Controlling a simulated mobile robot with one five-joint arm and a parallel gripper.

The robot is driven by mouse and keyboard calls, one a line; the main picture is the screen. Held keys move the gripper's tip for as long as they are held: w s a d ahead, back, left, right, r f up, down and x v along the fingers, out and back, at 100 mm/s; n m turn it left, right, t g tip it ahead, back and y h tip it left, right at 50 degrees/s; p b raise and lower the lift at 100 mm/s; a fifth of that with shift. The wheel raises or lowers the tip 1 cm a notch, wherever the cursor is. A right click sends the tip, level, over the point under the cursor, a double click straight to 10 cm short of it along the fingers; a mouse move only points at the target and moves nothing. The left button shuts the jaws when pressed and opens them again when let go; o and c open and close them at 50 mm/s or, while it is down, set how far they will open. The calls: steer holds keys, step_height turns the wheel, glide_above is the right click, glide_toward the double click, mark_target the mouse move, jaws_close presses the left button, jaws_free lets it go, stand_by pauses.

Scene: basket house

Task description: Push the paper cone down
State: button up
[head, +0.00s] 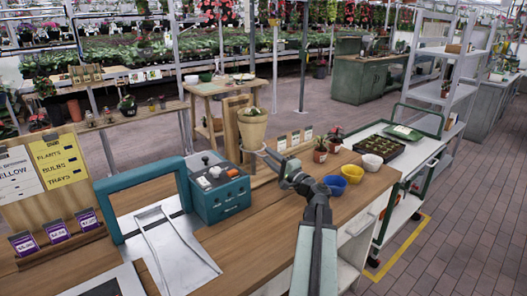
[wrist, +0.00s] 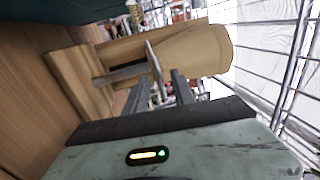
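A flat metal piece (wrist: 150,62) crosses in front of the cone. My gripper (head: 268,156) is at the cone's lower right. In the wrist view my gripper (wrist: 157,90) has its fingers apart with nothing held between them; I cannot tell whether it touches the cone.
A teal frame (head: 112,207) stands at left.

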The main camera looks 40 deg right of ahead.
steer(key=w, duration=0.4)
steer(key=shift+w+d+r, duration=0.15)
steer(key=shift+d+r, duration=0.2)
steer(key=shift+r, duration=0.05)
steer(key=shift+c, duration=0.3)
jaws_close()
steer(key=shift+f, duration=0.1)
stand_by(0.6)
